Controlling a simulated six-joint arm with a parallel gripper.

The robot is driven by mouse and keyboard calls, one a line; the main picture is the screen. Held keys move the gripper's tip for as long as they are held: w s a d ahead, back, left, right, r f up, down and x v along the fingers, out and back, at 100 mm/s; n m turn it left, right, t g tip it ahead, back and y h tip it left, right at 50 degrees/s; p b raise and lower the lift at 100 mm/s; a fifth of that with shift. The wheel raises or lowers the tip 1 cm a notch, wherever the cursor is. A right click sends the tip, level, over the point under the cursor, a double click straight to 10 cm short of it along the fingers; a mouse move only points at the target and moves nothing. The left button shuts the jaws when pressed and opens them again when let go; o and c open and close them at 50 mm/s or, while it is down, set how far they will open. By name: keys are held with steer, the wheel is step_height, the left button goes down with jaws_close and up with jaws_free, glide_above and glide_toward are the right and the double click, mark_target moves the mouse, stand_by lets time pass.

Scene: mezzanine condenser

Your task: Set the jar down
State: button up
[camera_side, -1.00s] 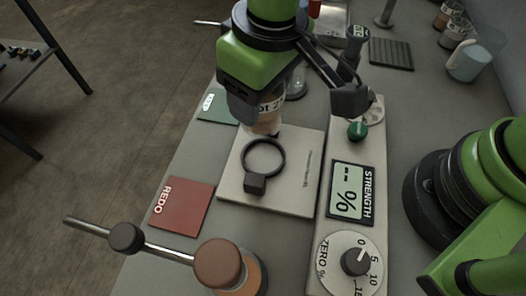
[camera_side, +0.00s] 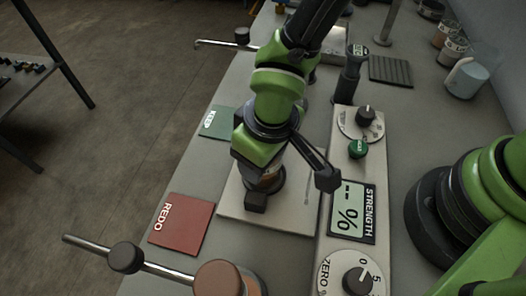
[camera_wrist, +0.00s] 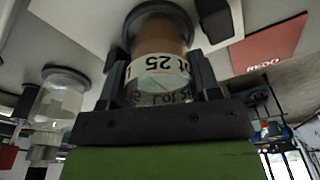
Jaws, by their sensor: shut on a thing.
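The jar (camera_wrist: 163,66) is a clear jar with brown contents and a white label reading "ot 25". It shows between the two fingers of my gripper (camera_wrist: 160,80) in the wrist view. My gripper is shut on it. In the side view my gripper (camera_side: 262,180) is over the pale plate (camera_side: 290,217) with the dark ring, and the jar is mostly hidden behind the fingers. In the wrist view the jar's far end meets the dark ring (camera_wrist: 130,30); I cannot tell whether it bears on the plate.
A red REDO pad (camera_side: 181,224) lies left of the plate, and a green pad (camera_side: 217,122) lies behind it. The strength meter (camera_side: 352,212) with dials stands close on the right. A rod on a brown-capped stand (camera_side: 218,278) is in front. Jars (camera_side: 452,48) stand far right.

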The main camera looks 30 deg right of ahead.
steer(key=shift+f, duration=0.1)
steer(key=o, duration=0.9)
steer(key=shift+o, duration=0.2)
steer(key=d+r+m+t+y, duration=0.1)
steer(key=d+r, duration=0.2)
steer(key=r, duration=0.6)
steer(key=d+r+m, duration=0.1)
steer(key=d+r, duration=0.3)
steer(key=r, duration=0.6)
steer(key=s+d+r+m+t, duration=0.5)
steer(key=s+d, duration=0.5)
steer(key=d, duration=0.3)
step_height(320, 180, up, 3)
steer(key=shift+s+d+f+m, duration=0.15)
steer(key=shift+d+m, duration=0.05)
steer(key=shift+m, duration=0.6)
